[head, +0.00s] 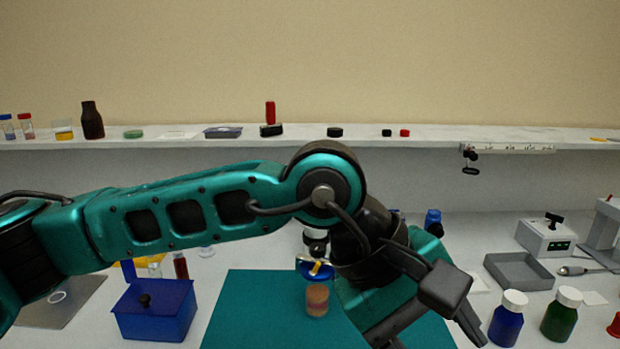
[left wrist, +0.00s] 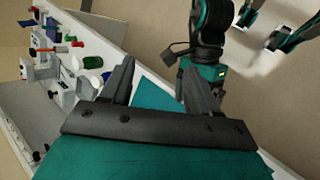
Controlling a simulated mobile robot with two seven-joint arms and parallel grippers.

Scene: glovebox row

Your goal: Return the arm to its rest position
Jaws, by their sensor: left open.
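My left arm reaches in from the left across the middle of the head view. Its gripper (head: 428,330) points down over the right part of the teal mat (head: 250,310), with its two dark fingers apart and nothing seen between them. In the left wrist view the fingers of the left gripper (left wrist: 155,78) are also spread and empty, with part of the mat behind them. My right gripper cannot be made out in either view.
A blue box (head: 155,312), an amber vial (head: 317,300), a blue bottle (head: 507,318) and a green bottle (head: 561,315) stand near the arm. A grey tray (head: 518,271) lies at right. A shelf (head: 400,141) runs along the back wall. Free mat shows left of the vial.

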